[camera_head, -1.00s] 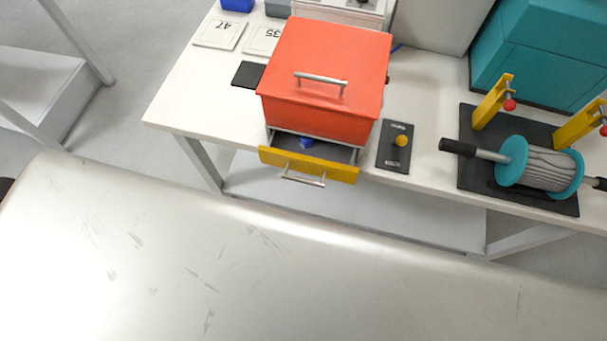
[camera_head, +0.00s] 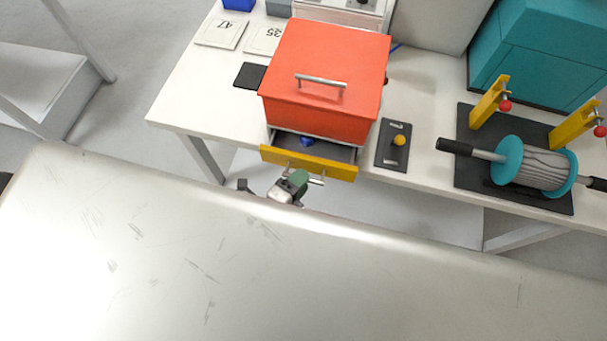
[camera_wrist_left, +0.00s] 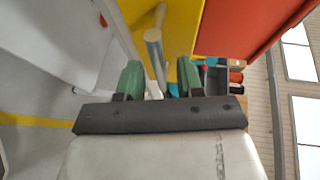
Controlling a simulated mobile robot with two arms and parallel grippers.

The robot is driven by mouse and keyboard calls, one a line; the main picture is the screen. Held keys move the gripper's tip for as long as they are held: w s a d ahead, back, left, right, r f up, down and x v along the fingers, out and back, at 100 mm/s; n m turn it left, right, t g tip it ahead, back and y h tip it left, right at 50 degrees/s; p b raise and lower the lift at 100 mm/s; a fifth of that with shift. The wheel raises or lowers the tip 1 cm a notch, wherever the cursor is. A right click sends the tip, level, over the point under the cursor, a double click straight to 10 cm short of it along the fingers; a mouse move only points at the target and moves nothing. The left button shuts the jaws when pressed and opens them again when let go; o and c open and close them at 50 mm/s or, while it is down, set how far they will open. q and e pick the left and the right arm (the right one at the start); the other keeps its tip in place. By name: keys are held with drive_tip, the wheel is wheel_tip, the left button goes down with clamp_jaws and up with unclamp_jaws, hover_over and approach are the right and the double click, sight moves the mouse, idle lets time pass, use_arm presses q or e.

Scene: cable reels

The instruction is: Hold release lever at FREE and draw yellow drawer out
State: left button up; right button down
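The yellow drawer (camera_head: 330,170) is partly out of the red box (camera_head: 325,80), and its dark interior shows a blue item (camera_head: 306,141). Its metal handle (camera_head: 317,181) shows beside my left gripper (camera_head: 299,181). In the left wrist view, my left gripper (camera_wrist_left: 159,72) has its green fingers apart. The metal handle bar (camera_wrist_left: 154,50) shows between and beyond them, before the yellow front (camera_wrist_left: 178,25); I see no grip on it. The release lever has a yellow knob (camera_head: 399,140) on a dark plate (camera_head: 393,158) right of the box; its label is too small to read. My right gripper is not in view.
The box stands at the white table's front edge (camera_head: 215,128). A cable reel (camera_head: 535,165) with black handles lies on a dark base at right, near yellow posts (camera_head: 489,100). A teal cabinet (camera_head: 545,50) stands behind. Floor shows below the table edge.

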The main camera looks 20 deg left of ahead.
use_arm(q)
drive_tip(key=shift+x, duration=0.8)
clamp_jaws()
drive_tip(key=s+p, duration=0.1)
drive_tip(key=s, duration=1.1)
drive_tip(key=shift+s, duration=0.3)
unclamp_jaws()
